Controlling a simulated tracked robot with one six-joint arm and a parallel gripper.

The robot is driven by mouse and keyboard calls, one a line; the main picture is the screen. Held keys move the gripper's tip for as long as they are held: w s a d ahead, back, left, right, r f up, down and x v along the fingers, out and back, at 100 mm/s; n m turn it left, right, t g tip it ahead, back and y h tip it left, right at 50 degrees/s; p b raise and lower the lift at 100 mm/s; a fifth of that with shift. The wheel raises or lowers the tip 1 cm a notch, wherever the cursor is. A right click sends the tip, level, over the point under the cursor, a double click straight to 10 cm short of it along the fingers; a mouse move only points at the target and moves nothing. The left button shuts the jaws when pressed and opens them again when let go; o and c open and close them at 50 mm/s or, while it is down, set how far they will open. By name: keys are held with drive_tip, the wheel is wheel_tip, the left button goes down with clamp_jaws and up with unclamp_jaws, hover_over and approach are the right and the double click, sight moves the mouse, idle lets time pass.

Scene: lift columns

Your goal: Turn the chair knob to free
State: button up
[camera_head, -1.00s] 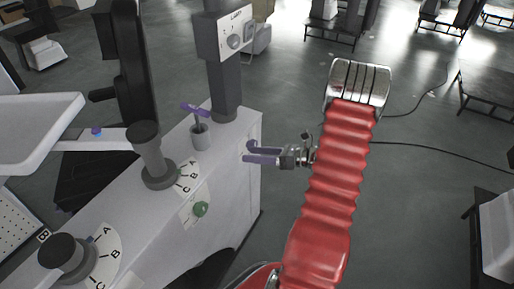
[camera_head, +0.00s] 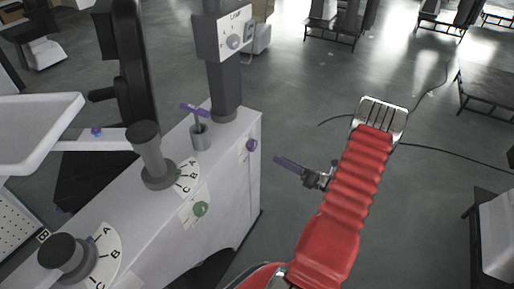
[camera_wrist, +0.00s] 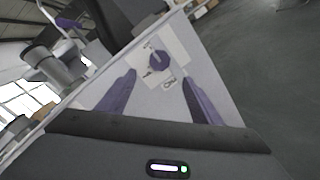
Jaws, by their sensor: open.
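Which marking the knob points to cannot be told. My gripper (camera_head: 277,159) has purple fingers and is apart from the knob, to its right in the head view. In the wrist view my gripper (camera_wrist: 158,74) is open and empty, with the knob beyond and between its fingertips.
A grey column with a control box (camera_head: 222,37) rises behind.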

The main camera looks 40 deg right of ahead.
sight(255, 147)
drive_tip(key=x, duration=1.3)
drive_tip(key=shift+w+a, duration=0.1)
drive_tip(key=shift+w, duration=0.15)
drive_tip(key=shift+c, duration=0.5)
drive_tip(key=shift+f, duration=0.1)
drive_tip(key=c, duration=1)
